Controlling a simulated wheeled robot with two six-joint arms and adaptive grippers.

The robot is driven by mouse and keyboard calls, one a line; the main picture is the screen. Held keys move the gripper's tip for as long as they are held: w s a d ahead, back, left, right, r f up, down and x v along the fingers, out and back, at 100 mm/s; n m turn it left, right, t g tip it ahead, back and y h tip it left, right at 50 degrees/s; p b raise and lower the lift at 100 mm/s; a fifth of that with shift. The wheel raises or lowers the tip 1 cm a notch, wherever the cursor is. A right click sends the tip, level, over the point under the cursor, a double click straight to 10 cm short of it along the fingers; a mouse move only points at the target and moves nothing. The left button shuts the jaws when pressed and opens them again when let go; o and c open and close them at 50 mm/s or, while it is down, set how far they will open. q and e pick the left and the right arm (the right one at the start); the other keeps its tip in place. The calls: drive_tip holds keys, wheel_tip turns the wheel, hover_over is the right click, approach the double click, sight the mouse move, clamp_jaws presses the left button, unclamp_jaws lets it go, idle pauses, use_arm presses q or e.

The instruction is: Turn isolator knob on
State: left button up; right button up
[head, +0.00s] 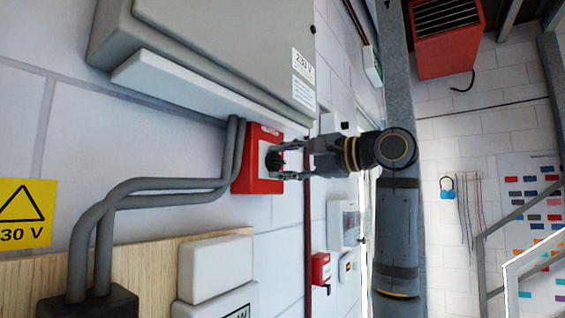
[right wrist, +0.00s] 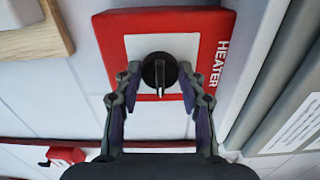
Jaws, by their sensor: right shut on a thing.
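The red isolator box (head: 243,184), labelled HEATER, is fixed to the white wall in the middle of the head view. It also fills the upper middle of the right wrist view (right wrist: 165,19). Its round black knob (right wrist: 160,70) sits on a white plate, with a pale mark pointing down in the wrist picture. The knob also shows in the head view (head: 274,160). My right gripper (head: 280,162) is shut on the knob, with one finger at each side of it in the wrist view (right wrist: 160,80). My left gripper is not in view.
A grey cabinet (head: 215,48) marked 230 V hangs beside the box. Grey conduits (head: 165,190) run close by the box. A smaller red box (head: 320,267) is further along the wall. A yellow warning sign (head: 27,212) is at the left.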

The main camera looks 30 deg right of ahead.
drive_tip(key=o, duration=1.1)
drive_tip(key=shift+d, duration=0.1)
drive_tip(key=shift+o, duration=0.2)
drive_tip(key=shift+s, duration=0.1)
drive_tip(key=v, duration=1.2)
drive_tip(key=shift+f, duration=0.1)
drive_tip(key=shift+d, duration=0.1)
